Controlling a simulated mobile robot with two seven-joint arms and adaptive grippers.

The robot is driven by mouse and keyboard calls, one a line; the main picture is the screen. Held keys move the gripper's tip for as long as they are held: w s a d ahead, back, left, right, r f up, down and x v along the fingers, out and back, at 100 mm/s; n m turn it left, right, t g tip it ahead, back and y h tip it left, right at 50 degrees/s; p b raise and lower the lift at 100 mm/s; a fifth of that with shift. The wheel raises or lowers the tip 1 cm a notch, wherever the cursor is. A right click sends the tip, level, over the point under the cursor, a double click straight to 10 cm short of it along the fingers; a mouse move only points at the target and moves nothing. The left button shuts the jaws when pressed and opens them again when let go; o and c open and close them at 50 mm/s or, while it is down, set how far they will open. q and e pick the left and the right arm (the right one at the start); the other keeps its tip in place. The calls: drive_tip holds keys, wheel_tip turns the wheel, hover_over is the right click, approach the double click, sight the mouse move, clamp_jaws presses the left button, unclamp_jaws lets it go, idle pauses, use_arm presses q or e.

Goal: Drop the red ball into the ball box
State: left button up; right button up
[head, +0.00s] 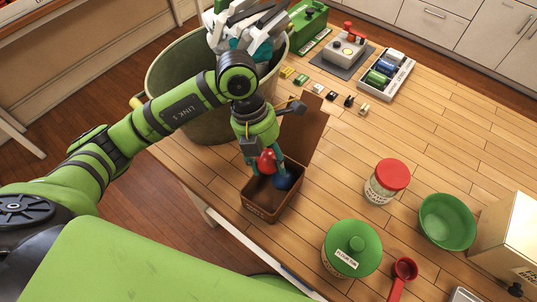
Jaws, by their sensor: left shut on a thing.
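My left gripper (264,166) is shut on the red ball (266,159), fingers pointing down. It holds the ball over the brown ball box (262,211), near the opening. The box stands at the table's left edge with its lid (303,128) raised at the back. A blue ball (285,179) shows in the box, just right of and below the red ball. I cannot tell whether the red ball touches the blue one. The gripper and balls hide part of the box's inside. My right gripper is not in view.
A large green bin (177,82) stands behind my left arm. A red-lidded jar (387,182), a green-lidded canister (351,249), a green bowl (447,221) and a red scoop (403,272) stand to the right. The wooden table (450,140) has free room at the back right.

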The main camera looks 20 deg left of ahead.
use_arm(q)
drive_tip(key=shift+f+b, duration=0.35)
drive_tip(key=shift+f, duration=0.25)
wheel_tip(320, 180, down, 4)
drive_tip(key=b, duration=0.2)
drive_tip(key=shift+b, duration=0.3)
drive_tip(key=shift+f, duration=0.4)
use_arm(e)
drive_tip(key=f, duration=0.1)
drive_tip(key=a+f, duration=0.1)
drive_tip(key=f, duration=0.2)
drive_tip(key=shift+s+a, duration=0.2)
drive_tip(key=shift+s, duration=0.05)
use_arm(q)
drive_tip(key=o, duration=1)
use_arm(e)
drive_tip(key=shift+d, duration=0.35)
